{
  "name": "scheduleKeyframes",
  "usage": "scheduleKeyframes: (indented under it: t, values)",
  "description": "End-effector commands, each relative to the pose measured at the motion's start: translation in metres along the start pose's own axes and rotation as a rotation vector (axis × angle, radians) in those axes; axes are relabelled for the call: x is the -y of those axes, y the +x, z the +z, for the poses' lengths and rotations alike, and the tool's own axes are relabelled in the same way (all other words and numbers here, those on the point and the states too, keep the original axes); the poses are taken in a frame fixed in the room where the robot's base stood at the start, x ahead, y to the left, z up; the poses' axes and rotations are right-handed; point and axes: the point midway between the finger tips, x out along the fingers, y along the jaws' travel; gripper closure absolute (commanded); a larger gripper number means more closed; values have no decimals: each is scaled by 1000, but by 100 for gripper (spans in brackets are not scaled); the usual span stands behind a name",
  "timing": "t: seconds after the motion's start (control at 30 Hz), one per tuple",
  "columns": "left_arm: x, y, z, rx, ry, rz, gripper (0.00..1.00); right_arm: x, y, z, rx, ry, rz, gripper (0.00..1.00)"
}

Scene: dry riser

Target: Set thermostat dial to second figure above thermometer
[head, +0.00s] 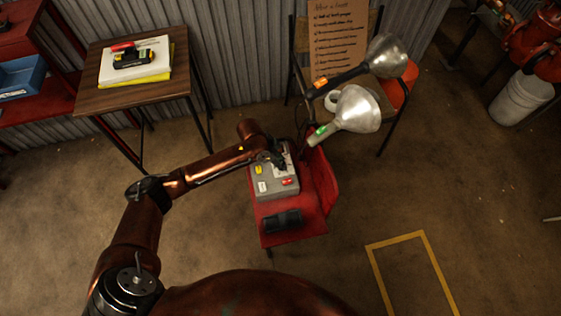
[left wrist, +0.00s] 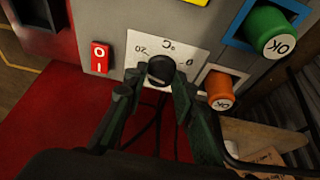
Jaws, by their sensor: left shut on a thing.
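The thermostat dial (left wrist: 160,71) is a black knob on a white scale plate (left wrist: 180,48) marked °C, with 20 and a figure like 0 legible. Other figures are hidden or too small. My left gripper (left wrist: 155,90) is shut on the dial, one dark green finger on each side. In the head view my left gripper (head: 274,158) reaches the far end of the grey control box (head: 275,188), hiding the dial. The dial's pointer cannot be made out. I cannot pick out a thermometer in either view. My right gripper is not in view.
A red rocker switch (left wrist: 100,57), an orange OK knob (left wrist: 219,88) and a green OK knob (left wrist: 270,30) sit close around the dial. The box rests on a red chair (head: 318,185). Two metal lamps (head: 358,108) stand close behind.

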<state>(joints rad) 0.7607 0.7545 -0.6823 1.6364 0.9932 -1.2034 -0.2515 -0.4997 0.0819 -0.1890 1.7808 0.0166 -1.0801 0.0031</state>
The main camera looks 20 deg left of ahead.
Motion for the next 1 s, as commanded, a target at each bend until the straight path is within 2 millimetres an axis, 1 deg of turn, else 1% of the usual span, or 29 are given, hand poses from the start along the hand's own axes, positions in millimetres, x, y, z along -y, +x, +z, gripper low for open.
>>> scheduleKeyframes:
  t: [0.03, 0.13, 0.17, 0.27, 0.37, 0.5, 0.6, 0.77, 0.9, 1.0]
  values:
    - [0, 0, 0, 0, 0, 0, 92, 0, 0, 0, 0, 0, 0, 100]
    - [0, 0, 0, 0, 0, 0, 99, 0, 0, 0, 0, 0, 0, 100]
    - [0, 0, 0, 0, 0, 0, 100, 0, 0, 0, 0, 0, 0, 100]
    - [0, 0, 0, 1, 11, 4, 100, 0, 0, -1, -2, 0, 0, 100]
    - [2, -1, 0, 2, 58, 23, 100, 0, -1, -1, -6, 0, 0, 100]
    - [3, -1, 0, 2, 157, 64, 100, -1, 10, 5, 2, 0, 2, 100]
    - [3, 0, 0, 2, 214, 88, 100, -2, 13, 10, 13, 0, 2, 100]
    - [2, 0, 0, 1, 254, 105, 100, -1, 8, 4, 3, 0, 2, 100]
    - [2, 0, 0, 1, 255, 105, 100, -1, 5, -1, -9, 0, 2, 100]
    - [2, 0, 0, 1, 254, 104, 100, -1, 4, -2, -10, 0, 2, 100]
